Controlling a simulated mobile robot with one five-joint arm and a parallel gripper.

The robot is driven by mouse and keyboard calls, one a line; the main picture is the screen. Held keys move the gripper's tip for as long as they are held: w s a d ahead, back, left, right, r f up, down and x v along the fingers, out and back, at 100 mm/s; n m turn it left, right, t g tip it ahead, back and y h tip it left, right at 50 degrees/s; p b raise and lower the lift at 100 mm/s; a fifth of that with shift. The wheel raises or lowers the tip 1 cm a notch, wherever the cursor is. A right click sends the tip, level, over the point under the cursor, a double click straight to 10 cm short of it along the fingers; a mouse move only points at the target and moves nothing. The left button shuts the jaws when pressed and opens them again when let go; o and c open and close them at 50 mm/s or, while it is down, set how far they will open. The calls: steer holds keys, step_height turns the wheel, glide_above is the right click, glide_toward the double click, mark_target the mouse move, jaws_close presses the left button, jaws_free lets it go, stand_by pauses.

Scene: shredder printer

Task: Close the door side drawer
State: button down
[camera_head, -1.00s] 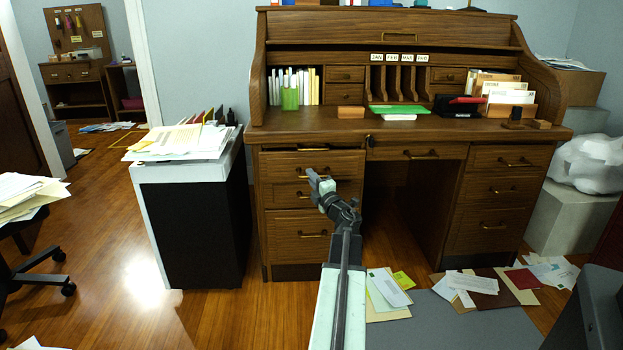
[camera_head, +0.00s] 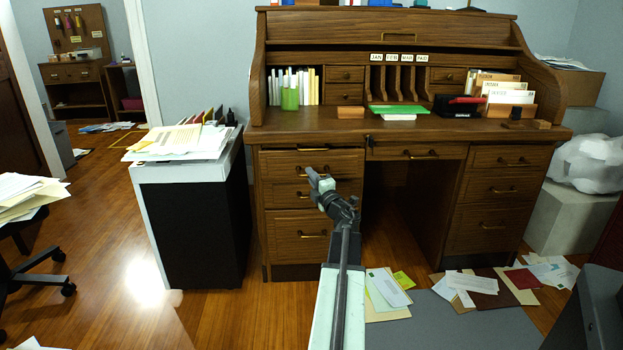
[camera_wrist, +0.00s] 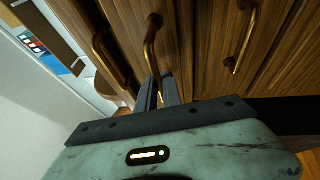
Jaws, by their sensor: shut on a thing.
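The wooden roll-top desk has a column of drawers on its left, the side nearer the doorway. The top left drawer (camera_head: 285,163) shows a dark gap along its upper edge and looks slightly pulled out. My gripper (camera_head: 312,176) is at the handles of this column. In the wrist view, my gripper's fingers (camera_wrist: 163,92) are shut on the lower end of a brass handle (camera_wrist: 150,45). Two other handles (camera_wrist: 240,40) show on either side. I cannot tell for sure which drawer's handle is held, as the fingers cover it in the head view.
A dark cabinet with a white top (camera_head: 190,168) and papers stands close to the left of the desk. Papers (camera_head: 388,290) lie on the floor in front of the desk. The kneehole is open. Bare floor (camera_head: 130,250) lies at the front left.

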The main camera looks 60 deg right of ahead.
steer(key=shift+w+d, duration=0.65)
steer(key=shift+d, duration=0.3)
steer(key=c, duration=1.5)
jaws_free()
steer(key=b+v, duration=0.1)
steer(key=v, duration=0.7)
